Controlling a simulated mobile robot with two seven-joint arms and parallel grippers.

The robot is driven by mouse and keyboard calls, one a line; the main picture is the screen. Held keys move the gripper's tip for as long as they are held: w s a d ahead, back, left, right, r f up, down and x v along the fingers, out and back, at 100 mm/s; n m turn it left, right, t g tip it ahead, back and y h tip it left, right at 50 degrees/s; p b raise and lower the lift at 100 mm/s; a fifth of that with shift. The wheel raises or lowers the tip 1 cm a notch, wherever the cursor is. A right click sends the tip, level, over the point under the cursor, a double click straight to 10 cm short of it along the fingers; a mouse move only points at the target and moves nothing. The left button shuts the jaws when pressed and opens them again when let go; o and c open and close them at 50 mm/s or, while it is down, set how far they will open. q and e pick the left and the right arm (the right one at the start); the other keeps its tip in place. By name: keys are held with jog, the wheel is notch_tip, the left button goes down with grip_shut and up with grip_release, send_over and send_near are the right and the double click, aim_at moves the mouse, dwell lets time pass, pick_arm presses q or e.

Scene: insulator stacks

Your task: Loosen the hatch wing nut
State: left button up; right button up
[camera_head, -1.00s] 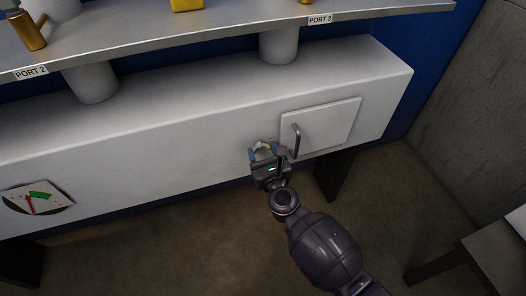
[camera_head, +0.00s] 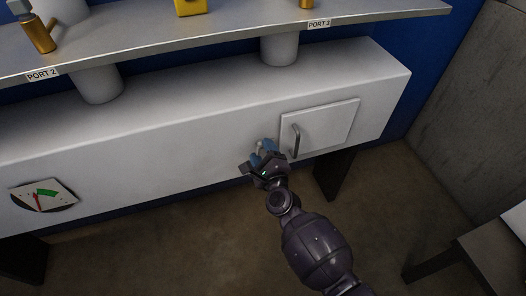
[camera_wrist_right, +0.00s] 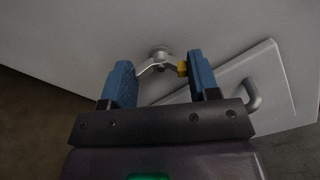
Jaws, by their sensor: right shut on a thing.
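The wing nut (camera_wrist_right: 158,58) is a metal piece with two wings, one with a yellow tip, on the white front panel just left of the hatch (camera_head: 335,118). In the head view the nut is mostly hidden by my gripper. My right gripper (camera_head: 262,153) is at the nut, its blue fingers on either side of the wings in the right wrist view (camera_wrist_right: 160,78). It is shut on the wing nut, with the yellow tip against the right finger. The hatch is closed and flush with the panel. My left gripper is not in view.
The hatch's bar handle (camera_head: 295,139) stands out close to the right of my gripper. A metal shelf (camera_head: 210,42) with port labels overhangs the white cabinet (camera_head: 190,120). A table (camera_head: 480,250) stands at lower right.

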jog(key=n, duration=0.4)
jog(key=shift+p, duration=0.3)
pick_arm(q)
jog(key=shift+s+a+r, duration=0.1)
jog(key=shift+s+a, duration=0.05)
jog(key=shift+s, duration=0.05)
pick_arm(e)
jog(key=shift+f+n, duration=0.1)
jog(key=shift+n, duration=1.8)
jog(key=o, duration=0.9)
pick_arm(q)
jog(key=shift+p, duration=0.3)
